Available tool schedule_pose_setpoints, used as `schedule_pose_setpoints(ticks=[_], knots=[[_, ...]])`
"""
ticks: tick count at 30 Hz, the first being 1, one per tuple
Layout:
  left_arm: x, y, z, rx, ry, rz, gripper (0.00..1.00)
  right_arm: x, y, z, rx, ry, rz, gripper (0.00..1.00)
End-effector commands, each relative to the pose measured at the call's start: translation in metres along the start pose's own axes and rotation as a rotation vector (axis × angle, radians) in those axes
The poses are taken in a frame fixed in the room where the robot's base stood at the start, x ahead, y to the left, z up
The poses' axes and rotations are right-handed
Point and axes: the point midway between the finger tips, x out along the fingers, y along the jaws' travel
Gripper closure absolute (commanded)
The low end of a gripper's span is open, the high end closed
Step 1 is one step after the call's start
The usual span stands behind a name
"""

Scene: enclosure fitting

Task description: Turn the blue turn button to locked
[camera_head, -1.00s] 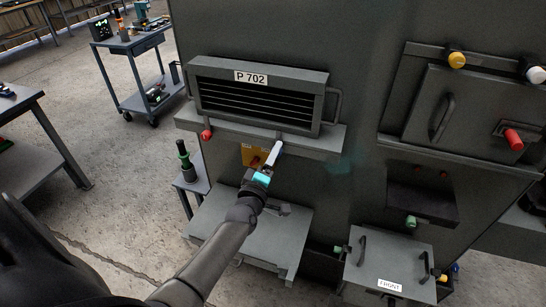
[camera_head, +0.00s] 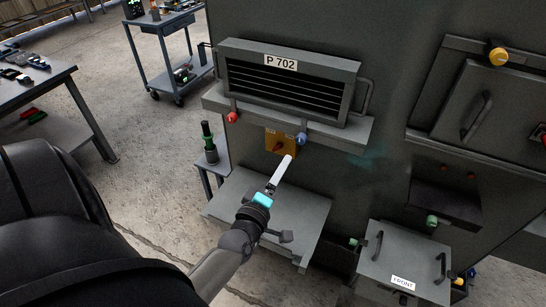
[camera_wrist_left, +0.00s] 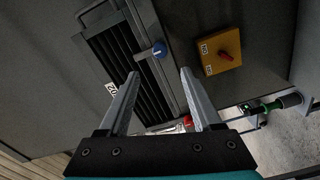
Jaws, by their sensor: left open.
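The blue turn button (camera_head: 301,138) sits on the grey ledge under the right end of the louvred unit P 702 (camera_head: 331,84). A short grey tongue runs from it towards the unit's lower edge. In the left wrist view the blue button (camera_wrist_left: 159,50) has a pale mark and lies just beyond the gap between my fingertips. My left gripper (camera_head: 286,163) is open and empty, below and left of the button in the head view, apart from it. The fingers show spread in the left wrist view (camera_wrist_left: 160,73). My right gripper is not in view.
A red turn button (camera_head: 232,117) sits at the ledge's left end, also with a grey tongue. A yellow switch plate (camera_head: 281,143) with a red knob is below the ledge. A grey table (camera_head: 270,212) stands below, and a FRONT-labelled lid (camera_head: 402,262) at lower right.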

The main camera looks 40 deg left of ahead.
Motion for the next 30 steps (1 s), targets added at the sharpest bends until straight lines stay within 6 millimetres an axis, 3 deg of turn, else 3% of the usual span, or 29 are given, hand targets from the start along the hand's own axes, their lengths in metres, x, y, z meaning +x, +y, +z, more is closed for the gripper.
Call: schedule_pose_setpoints(ticks=[3, 9, 30], knots=[[-0.019, -0.001, 0.001, -0.001, -0.002, -0.003, 0.34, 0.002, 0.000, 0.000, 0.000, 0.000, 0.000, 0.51], [-0.038, -0.001, 0.001, -0.001, -0.001, -0.001, 0.34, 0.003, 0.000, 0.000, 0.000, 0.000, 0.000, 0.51], [-0.042, -0.001, 0.001, 0.000, -0.002, -0.002, 0.34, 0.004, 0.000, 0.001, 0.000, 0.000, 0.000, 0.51]])
